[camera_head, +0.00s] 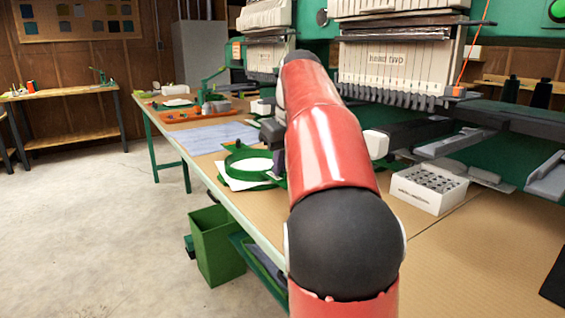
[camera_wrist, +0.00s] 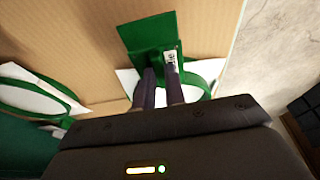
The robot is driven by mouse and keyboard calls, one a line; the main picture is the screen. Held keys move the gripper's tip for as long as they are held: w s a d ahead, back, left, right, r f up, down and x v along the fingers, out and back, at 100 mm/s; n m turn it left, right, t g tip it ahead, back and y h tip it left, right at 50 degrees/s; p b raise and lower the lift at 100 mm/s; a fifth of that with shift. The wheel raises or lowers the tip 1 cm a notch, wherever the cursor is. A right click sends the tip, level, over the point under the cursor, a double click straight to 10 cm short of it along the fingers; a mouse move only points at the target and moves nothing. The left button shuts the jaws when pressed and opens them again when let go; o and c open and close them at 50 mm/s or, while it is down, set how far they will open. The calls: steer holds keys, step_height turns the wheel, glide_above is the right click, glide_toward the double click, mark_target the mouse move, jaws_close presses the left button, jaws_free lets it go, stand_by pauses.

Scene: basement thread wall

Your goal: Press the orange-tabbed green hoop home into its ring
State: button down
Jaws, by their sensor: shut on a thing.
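In the head view a green hoop (camera_head: 228,164) with white cloth lies on the table, left of my red arm. My gripper is mostly hidden there behind the arm. In the wrist view my gripper (camera_wrist: 161,76) has its two dark fingers close together on a green part of a hoop (camera_wrist: 208,87). White cloth shows around this hoop, and a flat green plate (camera_wrist: 143,37) with a small printed label extends beyond the fingertips. A second green hoop (camera_wrist: 68,95) with white cloth lies at the left. I cannot make out an orange tab or how the ring seats.
The brown table (camera_head: 435,255) holds a white box (camera_head: 428,192) of dark round pieces at the right. The embroidery machine's heads (camera_head: 395,70) overhang it at the back. A pale blue sheet (camera_head: 215,136) lies farther left. A green bin (camera_head: 216,245) stands by the front edge.

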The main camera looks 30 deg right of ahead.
steer(key=shift+f, duration=0.7)
stand_by(2.0)
steer(key=c, duration=1.4)
jaws_free()
steer(key=p+v, duration=0.2)
steer(key=v, duration=0.5)
steer(key=shift+s+r, duration=0.1)
steer(key=shift+r, duration=0.3)
